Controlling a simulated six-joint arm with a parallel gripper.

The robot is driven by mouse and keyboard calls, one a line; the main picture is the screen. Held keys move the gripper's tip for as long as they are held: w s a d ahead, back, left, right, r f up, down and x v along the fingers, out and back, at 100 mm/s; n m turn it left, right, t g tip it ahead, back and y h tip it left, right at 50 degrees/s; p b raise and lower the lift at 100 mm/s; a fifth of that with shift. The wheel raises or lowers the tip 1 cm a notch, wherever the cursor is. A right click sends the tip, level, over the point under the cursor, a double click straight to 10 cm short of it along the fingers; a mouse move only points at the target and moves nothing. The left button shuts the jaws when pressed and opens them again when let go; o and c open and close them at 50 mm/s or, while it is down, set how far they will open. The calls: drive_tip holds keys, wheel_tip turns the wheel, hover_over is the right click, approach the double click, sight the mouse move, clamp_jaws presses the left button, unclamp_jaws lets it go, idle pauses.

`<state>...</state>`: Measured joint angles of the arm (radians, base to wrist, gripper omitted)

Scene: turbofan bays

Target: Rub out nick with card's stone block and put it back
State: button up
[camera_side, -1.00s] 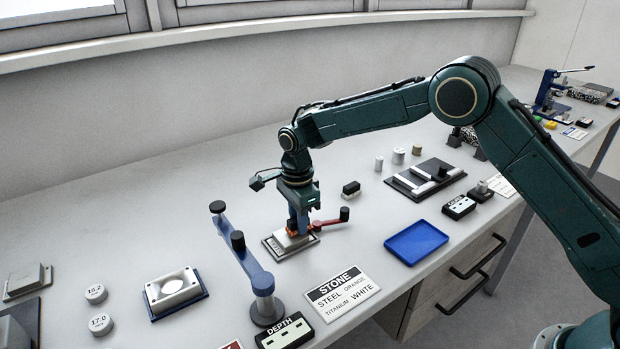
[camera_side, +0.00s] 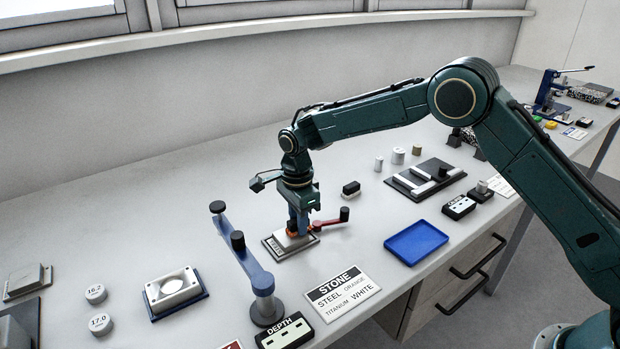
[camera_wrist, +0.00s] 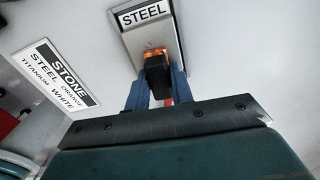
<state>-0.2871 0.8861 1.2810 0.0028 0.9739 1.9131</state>
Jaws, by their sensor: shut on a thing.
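My gripper (camera_side: 299,229) points down over a metal plate (camera_side: 274,247) at the middle of the bench. It is shut on a stone block (camera_side: 291,232) with an orange lower part and a dark top. In the wrist view, the block (camera_wrist: 155,62) sits between my fingertips (camera_wrist: 156,80), its orange end against the plate (camera_wrist: 136,43) marked STEEL. The nick itself cannot be made out under the block. The stone card (camera_side: 343,291) lies in front and reads steel orange, titanium white; it also shows in the wrist view (camera_wrist: 52,75).
A red-handled lever (camera_side: 329,224) stands right beside the plate. A blue-armed stand (camera_side: 254,270) is to its left. A small dark block (camera_side: 351,189) lies behind right. An empty blue tray (camera_side: 416,242) is at the right. A DEPTH gauge block (camera_side: 285,331) is in front.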

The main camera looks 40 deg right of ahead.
sight(283, 238)
drive_tip(key=shift+a, duration=0.15)
drive_tip(key=shift+a+f, duration=0.1)
drive_tip(key=shift+a, duration=0.9)
drive_tip(key=shift+a, duration=0.15)
drive_tip(key=shift+a, duration=0.95)
drive_tip(key=shift+d, duration=0.15)
drive_tip(key=shift+d, duration=0.95)
drive_tip(key=shift+d, duration=0.2)
drive_tip(key=shift+d, duration=0.9)
